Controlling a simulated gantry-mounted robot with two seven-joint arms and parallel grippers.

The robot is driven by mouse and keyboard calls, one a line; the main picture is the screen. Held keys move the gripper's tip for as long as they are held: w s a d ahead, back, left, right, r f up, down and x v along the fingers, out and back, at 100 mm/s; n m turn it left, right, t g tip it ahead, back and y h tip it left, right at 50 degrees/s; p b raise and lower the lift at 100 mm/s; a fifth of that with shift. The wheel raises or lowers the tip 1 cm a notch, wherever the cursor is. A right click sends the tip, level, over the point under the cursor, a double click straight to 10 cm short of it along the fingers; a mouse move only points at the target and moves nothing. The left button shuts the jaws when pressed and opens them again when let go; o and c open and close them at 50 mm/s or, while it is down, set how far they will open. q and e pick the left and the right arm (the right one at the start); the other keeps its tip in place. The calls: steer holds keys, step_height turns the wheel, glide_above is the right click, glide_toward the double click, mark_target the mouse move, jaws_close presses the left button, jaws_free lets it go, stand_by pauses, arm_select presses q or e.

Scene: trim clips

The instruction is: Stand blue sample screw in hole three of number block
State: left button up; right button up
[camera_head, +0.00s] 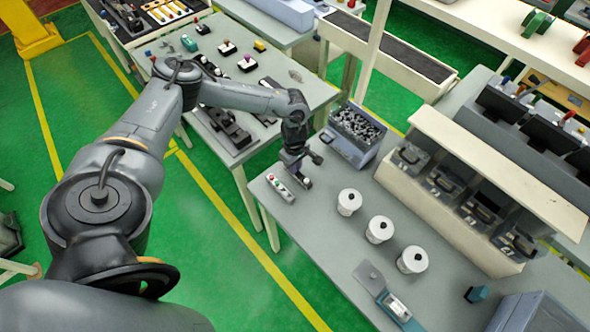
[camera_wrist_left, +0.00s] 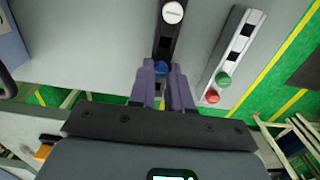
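My left gripper (camera_head: 301,178) points down at the near end of a dark block on the table. In the left wrist view its two purple fingers (camera_wrist_left: 162,80) sit close on either side of a blue screw (camera_wrist_left: 161,68) and appear shut on it. The screw is at the near end of the dark block (camera_wrist_left: 166,42); whether it is seated in a hole is hidden. A white-topped screw (camera_wrist_left: 172,12) stands further along this block. A lighter grey block (camera_wrist_left: 236,47) lies beside it, with a green screw (camera_wrist_left: 223,79) and a red screw (camera_wrist_left: 212,97). My right gripper is out of view.
A blue-grey bin of small parts (camera_head: 353,134) stands behind the gripper. Several white canisters (camera_head: 379,229) stand to the right on the grey table (camera_head: 330,245). The lighter block lies close to the table's left edge.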

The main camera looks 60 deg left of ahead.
arm_select(q)
jaws_close()
steer(key=shift+r, duration=0.2)
steer(key=shift+r+p, duration=2)
steer(key=shift+r, duration=0.35)
